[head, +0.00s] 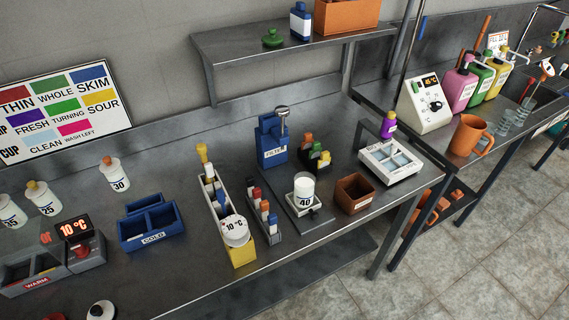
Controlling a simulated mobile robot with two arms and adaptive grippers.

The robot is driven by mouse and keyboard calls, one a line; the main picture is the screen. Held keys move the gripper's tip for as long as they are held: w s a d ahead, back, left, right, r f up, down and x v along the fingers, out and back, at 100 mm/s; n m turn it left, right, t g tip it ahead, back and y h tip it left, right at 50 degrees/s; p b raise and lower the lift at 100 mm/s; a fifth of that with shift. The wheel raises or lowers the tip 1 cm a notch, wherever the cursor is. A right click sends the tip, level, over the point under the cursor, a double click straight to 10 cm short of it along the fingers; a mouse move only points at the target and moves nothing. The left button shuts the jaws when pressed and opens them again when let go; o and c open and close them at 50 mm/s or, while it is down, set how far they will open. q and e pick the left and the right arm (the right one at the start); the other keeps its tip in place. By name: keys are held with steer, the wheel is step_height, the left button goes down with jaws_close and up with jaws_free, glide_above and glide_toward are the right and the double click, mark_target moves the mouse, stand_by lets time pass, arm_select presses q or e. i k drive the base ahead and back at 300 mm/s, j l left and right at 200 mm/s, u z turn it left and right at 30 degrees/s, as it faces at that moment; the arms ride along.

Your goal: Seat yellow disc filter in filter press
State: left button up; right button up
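A blue device with a grey lever (271,150) stands on the steel bench near the middle. Its white front label is too small to read surely; it looks like the filter press. Just to its right is a small dark holder (316,166) with orange, green and yellow pieces. The yellow piece (325,157) sits at the holder's right side; it may be the yellow disc filter, but its shape is too small to tell. The inside of the blue device is hidden. Neither of my grippers is in view.
A white jar marked 40 (304,190) stands on a small platform in front of the holder. A brown open box (354,194) and a white tray with compartments (391,161) are to the right. A tall narrow rack (238,254) and a blue COLD bin (150,225) are to the left.

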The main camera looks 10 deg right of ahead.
mark_target(275, 166)
steer(key=l+u, duration=0.3)
steer(key=k+l+u, duration=0.1)
steer(key=l+u, duration=0.15)
steer(key=l, duration=0.25)
steer(key=k+l+u, duration=0.15)
steer(key=l+u, duration=0.15)
steer(key=k+l+u, duration=0.25)
steer(key=l, duration=0.15)
steer(key=i+l, duration=0.05)
steer(key=i, duration=0.05)
